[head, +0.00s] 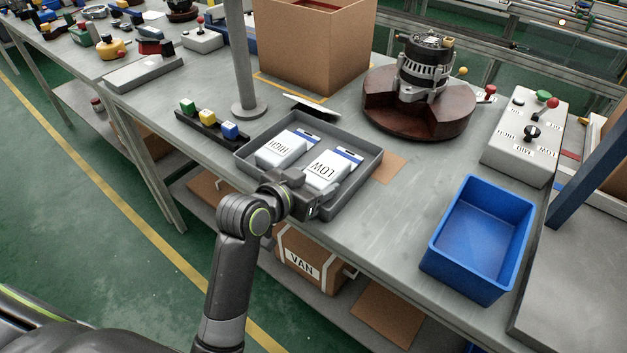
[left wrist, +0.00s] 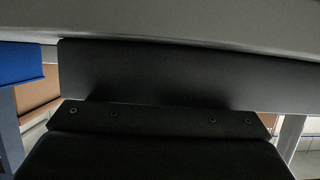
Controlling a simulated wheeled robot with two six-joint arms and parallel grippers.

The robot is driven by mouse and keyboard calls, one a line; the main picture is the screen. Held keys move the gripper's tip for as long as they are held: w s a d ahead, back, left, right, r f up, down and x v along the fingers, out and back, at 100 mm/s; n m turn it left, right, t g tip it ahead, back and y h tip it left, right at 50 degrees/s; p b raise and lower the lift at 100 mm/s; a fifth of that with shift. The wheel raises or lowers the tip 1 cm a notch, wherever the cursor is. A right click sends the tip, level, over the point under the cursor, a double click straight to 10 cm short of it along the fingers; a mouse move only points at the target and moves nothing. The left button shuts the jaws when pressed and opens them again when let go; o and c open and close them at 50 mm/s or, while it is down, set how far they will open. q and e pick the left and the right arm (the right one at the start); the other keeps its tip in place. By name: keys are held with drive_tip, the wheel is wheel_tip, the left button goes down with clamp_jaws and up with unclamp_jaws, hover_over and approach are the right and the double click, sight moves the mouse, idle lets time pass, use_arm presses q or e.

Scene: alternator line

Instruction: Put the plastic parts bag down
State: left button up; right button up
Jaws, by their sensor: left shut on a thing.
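A white bag marked LOW (head: 326,171), with a blue end, is in the grey tray (head: 372,165). A similar white bag marked HIGH (head: 281,149) lies to its left in the same tray. My left gripper (head: 313,201) is over the tray's near wall, at the near end of the LOW bag, and shut on that bag. The fingertips and the exact contact are hidden by the gripper body. The left wrist view is mostly blocked by dark surfaces. My right gripper is not in view.
A blue bin (head: 481,238) stands to the right on the table. An alternator (head: 424,65) on a round brown stand is behind, next to a cardboard box (head: 315,45). A rack of coloured blocks (head: 212,128) is left of the tray. Bare tabletop lies between tray and bin.

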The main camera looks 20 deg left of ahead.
use_arm(q)
drive_tip(key=shift+s+f, duration=0.2)
drive_tip(key=shift+f, duration=0.55)
drive_tip(key=o, duration=1.2)
drive_tip(key=shift+f, duration=0.1)
drive_tip(key=shift+c, duration=0.2)
drive_tip(key=shift+a, duration=0.1)
drive_tip(key=shift+r, duration=0.55)
drive_tip(key=p+v, duration=0.3)
drive_tip(key=v, duration=0.9)
drive_tip(key=shift+w+r+p, duration=0.2)
drive_tip(key=shift+r+p, duration=0.15)
drive_tip(key=shift+r, duration=0.05)
